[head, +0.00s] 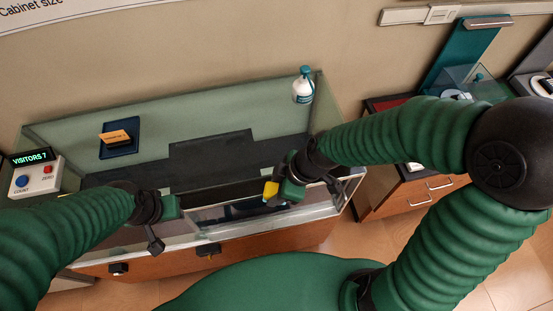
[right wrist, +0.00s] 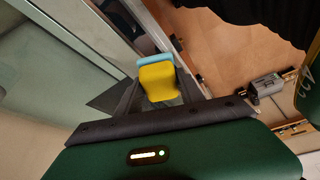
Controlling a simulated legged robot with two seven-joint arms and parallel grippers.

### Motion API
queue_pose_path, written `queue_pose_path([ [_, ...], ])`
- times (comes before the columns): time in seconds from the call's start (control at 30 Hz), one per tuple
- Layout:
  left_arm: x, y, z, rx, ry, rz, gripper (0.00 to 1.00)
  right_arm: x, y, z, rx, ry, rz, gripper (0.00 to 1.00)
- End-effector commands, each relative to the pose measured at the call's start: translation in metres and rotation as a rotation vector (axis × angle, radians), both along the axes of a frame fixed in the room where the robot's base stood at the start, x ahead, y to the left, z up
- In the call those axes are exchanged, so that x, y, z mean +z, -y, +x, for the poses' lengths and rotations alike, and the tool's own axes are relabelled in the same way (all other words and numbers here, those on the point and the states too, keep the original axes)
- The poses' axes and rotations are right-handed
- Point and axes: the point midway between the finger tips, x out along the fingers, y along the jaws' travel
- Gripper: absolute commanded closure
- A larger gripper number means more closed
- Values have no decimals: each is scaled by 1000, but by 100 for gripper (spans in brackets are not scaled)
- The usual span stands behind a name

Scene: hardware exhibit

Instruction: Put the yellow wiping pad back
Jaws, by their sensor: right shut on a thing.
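The yellow wiping pad (head: 271,190) is in my right gripper (head: 276,197), over the front right part of the glass display case (head: 75,142). In the right wrist view the pad (right wrist: 158,82) has a light blue layer along one edge and sits between the two dark fingers (right wrist: 158,92), which are shut on it. My left gripper (head: 158,225) is over the front left edge of the case, away from the pad; whether its fingers are open or shut is unclear.
A white spray bottle (head: 302,88) stands on the case's back right corner. A visitor counter box (head: 36,178) is at the far left. A wooden cabinet (head: 405,198) stands to the right.

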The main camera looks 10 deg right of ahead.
Motion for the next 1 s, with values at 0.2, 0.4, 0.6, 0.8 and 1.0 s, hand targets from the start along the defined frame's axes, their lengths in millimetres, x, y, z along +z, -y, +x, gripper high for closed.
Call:
queue_pose_path([
  [0.2,-7,0,0,0,1,0,64,-7,8,21,3,3,5,93],
  [0.4,9,0,0,0,0,0,64,-7,22,84,2,0,6,93],
  [0.6,25,0,0,0,1,0,64,-12,34,133,0,0,3,93],
  [0.8,39,0,0,0,0,0,64,-25,37,148,0,-5,3,93],
  [1.0,46,0,0,0,0,0,64,-51,38,150,0,1,2,93],
])
